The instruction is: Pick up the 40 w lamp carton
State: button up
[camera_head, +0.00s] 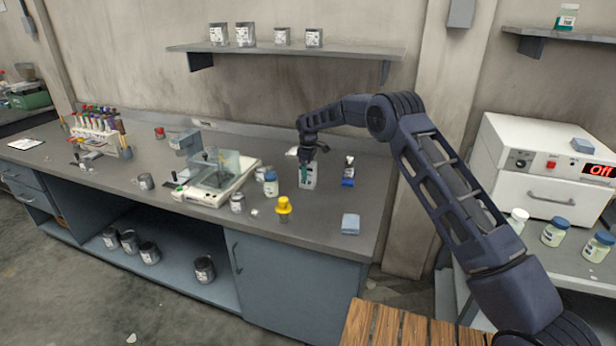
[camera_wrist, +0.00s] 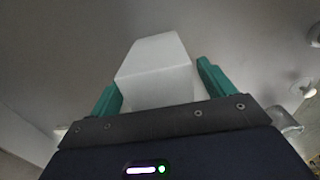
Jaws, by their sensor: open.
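A white box-shaped carton (camera_head: 308,182) stands on the grey bench, below and between the fingers of my gripper (camera_head: 306,165). I cannot read its print, so I cannot confirm that it is the 40 w lamp carton. In the wrist view a plain white carton (camera_wrist: 158,75) lies between the two teal fingers of my gripper (camera_wrist: 160,82). The fingers are open, one on each side, with a gap visible at the right finger. A smaller blue-and-white pack (camera_head: 348,172) stands on the bench just right of the carton. My gripper hides the carton's upper part.
A yellow-topped item (camera_head: 283,207) and a grey-blue block (camera_head: 351,224) are nearer the front edge. A shelf (camera_head: 290,50) with tins hangs above. The bench (camera_head: 325,215) is bare in front of the carton.

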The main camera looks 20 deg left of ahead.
jog(key=c, duration=1.1)
jog(key=shift+r, duration=0.1)
